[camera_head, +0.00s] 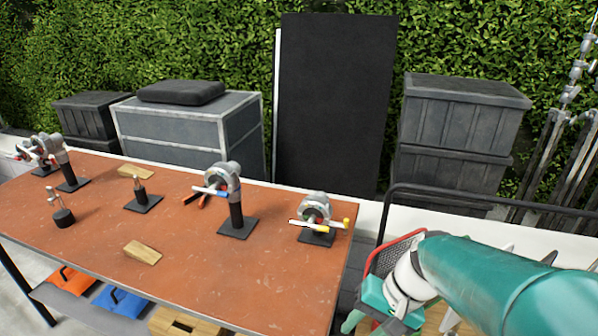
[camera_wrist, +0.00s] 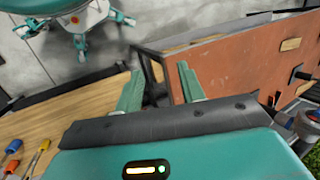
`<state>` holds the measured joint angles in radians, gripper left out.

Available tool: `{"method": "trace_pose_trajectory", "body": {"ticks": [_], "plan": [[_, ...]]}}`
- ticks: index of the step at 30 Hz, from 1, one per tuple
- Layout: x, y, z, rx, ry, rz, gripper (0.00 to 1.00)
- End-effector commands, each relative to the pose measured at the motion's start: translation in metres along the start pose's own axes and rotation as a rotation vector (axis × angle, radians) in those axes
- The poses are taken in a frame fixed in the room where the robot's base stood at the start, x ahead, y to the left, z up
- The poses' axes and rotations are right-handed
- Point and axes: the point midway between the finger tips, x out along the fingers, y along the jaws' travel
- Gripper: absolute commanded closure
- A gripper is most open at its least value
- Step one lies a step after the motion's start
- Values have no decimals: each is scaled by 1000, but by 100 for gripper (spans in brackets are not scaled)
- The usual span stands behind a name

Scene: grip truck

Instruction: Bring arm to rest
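My arm (camera_head: 510,285) is teal and reaches in from the lower right in the head view, beside the right end of the workbench (camera_head: 170,270). In the wrist view my gripper (camera_wrist: 158,78) shows two teal fingers spread apart with nothing between them. The gripper is open and empty. The reddish workbench top also shows in the wrist view (camera_wrist: 230,60), beyond the fingers and to the right. In the head view the fingers are mostly hidden or cut off at the bottom edge.
Clamps on black stands (camera_head: 236,215), a smaller clamp with a yellow end (camera_head: 316,222) and a wooden wedge (camera_head: 142,252) are on the workbench. Dark crates (camera_head: 460,120) stand behind. A wooden surface (camera_wrist: 75,115) with screwdrivers (camera_wrist: 12,147) lies left in the wrist view.

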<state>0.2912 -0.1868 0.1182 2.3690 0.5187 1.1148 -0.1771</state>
Motion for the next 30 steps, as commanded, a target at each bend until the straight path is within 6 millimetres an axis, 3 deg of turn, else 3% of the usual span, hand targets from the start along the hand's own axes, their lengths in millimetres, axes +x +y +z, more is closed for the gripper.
{"method": "trace_pose_trajectory", "body": {"ticks": [9, 15, 20, 30], "plan": [[-58, 4, 31, -235, 319, 262, 61], [-90, 5, 43, -340, 499, 349, 61], [-100, 6, 46, -369, 554, 372, 61], [-100, 6, 46, -369, 555, 373, 61]]}}
